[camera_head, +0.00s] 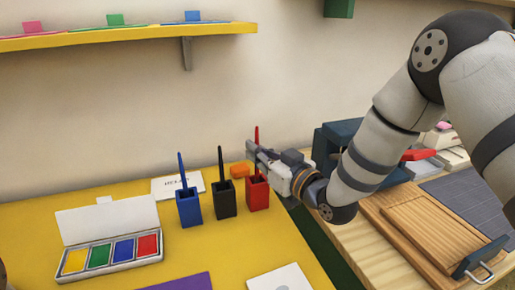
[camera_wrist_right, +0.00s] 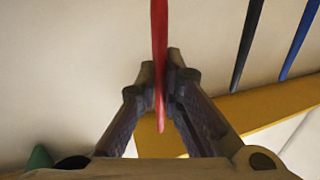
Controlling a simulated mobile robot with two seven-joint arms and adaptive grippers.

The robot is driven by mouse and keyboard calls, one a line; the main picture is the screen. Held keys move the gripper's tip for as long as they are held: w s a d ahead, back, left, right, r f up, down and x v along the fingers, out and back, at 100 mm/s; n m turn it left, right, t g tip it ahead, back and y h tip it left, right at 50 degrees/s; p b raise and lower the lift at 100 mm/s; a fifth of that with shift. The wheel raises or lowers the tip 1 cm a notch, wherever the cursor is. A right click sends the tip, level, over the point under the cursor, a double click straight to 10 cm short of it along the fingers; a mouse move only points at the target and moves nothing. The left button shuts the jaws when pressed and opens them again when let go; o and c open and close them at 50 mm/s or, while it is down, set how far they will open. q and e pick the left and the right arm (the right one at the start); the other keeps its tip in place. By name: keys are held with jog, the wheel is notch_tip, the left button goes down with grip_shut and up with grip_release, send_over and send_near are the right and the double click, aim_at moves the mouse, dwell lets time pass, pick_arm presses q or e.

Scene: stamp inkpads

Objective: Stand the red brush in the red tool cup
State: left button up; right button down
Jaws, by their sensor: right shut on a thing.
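My right gripper (camera_head: 256,152) is shut on the red brush (camera_head: 257,134), just above the red tool cup (camera_head: 258,195). The brush is about upright in the head view, its upper end sticking up past the fingers. The wrist view shows the brush (camera_wrist_right: 160,60) pinched between the fingertips (camera_wrist_right: 160,62). Its other end leaves that view at the top. The fingers hide the lower part in the head view, so I cannot tell whether it is inside the cup. The red cup stands on the yellow table.
A black cup (camera_head: 224,199) and a blue cup (camera_head: 188,207), each with a brush, stand left of the red cup. An orange block (camera_head: 239,170) lies close behind it. A paint box (camera_head: 110,249) is at left; wooden boards (camera_head: 430,235) lie at right.

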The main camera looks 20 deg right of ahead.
jog(key=c, duration=1.7)
grip_release()
jog(key=shift+o, duration=0.2)
jog(key=v, duration=1.2)
jog(key=shift+r, duration=0.1)
